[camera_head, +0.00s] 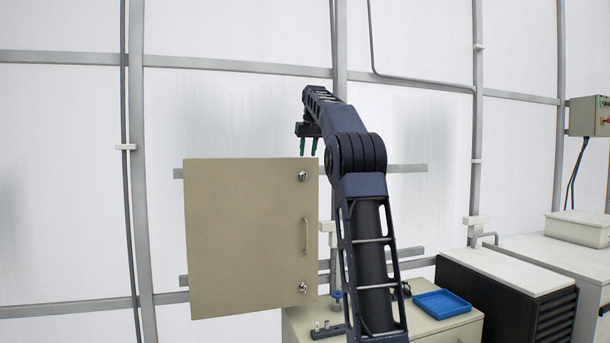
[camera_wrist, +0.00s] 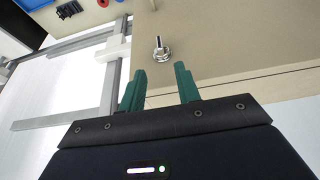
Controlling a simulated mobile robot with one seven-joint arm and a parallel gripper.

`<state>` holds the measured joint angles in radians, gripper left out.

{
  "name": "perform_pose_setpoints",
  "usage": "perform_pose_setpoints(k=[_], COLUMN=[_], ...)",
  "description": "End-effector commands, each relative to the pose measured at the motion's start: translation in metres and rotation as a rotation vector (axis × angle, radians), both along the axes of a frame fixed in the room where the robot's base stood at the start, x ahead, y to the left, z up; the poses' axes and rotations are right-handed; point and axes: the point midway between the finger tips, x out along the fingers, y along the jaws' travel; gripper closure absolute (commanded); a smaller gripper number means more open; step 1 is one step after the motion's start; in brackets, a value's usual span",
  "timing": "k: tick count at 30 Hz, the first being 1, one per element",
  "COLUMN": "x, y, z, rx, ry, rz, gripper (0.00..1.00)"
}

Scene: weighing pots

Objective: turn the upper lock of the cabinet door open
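The beige cabinet door (camera_head: 243,240) hangs closed on the wall in the head view, left of my arm. Its upper lock (camera_head: 303,176) is a small metal knob near the top right corner. In the wrist view the upper lock (camera_wrist: 160,50) stands just beyond my fingertips, roughly centred between them. My gripper (camera_head: 309,152) is above the door's top right corner with its green fingers pointing down. In the wrist view my gripper (camera_wrist: 161,70) is open and empty, with a clear gap between the fingers. The fingers appear apart from the lock.
A door handle (camera_head: 306,235) and a lower lock (camera_head: 303,287) sit below on the same door edge. A beige worktop (camera_head: 440,327) with a blue tray (camera_head: 442,303) stands below right. Wall rails run behind the cabinet. The space left of the door is free.

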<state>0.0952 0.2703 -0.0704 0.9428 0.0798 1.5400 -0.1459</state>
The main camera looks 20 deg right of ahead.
Motion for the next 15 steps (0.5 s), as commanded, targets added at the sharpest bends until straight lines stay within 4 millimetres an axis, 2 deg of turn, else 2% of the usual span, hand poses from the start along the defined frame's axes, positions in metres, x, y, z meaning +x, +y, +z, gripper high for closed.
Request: perform_pose_setpoints(k=[5,15], x=[0.008,0.029], y=[0.000,0.001], z=[-0.020,-0.073], rx=[0.000,0.000], ry=[0.002,0.004], rz=[0.000,0.000], gripper=[0.67,0.67])
